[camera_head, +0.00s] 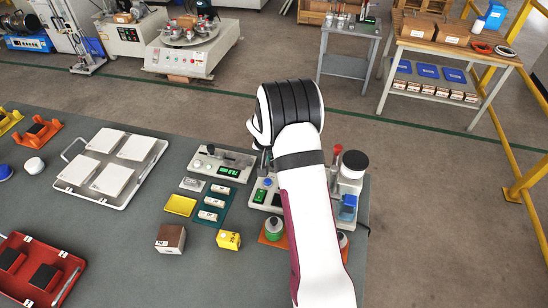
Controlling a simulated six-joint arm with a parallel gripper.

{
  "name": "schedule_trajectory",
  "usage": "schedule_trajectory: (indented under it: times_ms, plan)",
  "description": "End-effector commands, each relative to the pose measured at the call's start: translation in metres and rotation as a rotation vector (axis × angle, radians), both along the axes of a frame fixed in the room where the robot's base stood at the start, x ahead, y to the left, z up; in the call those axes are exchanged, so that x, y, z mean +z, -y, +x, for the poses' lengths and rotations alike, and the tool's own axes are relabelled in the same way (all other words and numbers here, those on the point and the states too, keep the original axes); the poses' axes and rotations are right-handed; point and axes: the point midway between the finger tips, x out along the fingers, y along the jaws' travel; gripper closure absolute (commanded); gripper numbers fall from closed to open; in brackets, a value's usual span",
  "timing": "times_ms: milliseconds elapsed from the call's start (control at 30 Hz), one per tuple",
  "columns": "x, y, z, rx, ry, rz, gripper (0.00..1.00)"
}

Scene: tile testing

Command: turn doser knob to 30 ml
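A bench device (265,195) with green displays stands near the right edge of the grey table, partly behind my arm. Just right of my arm, a white bottle-like unit with a black cap (355,161) stands above a small blue vessel (347,208); this looks like the doser. A thin stem with a red top (337,149) rises beside it. I cannot make out the doser knob or its scale; my arm covers part of this area. My gripper (263,163) shows only as a small dark part below my wrist, over the device. Its fingers are mostly hidden.
Left of the device are another device with a display (223,165), a yellow pad (180,205), a brown box (171,238) and a yellow box (229,240). A white tray with tiles (148,153) and a red case (75,262) lie farther left.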

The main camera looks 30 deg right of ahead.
Motion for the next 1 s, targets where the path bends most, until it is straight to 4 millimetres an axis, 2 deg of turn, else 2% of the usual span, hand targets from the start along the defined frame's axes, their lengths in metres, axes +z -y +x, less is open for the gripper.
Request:
schedule_trajectory:
  times_ms: [167,200,333,633,733,867,1000]
  plan:
    - [0.0,-0.001,0.0,-0.001,0.0,0.001,1.0]
    - [0.0,-0.001,0.0,-0.001,-0.001,0.002,0.6]
    - [0.0,-0.001,0.0,0.0,-0.001,0.001,0.36]
    - [0.001,-0.001,0.0,0.0,0.0,0.001,0.35]
    - [0.01,-0.003,-0.002,0.001,0.001,0.0,0.35]
    - [0.04,-0.012,-0.01,0.002,0.003,-0.001,0.35]
    - [0.084,-0.025,-0.023,0.002,0.005,-0.001,0.35]
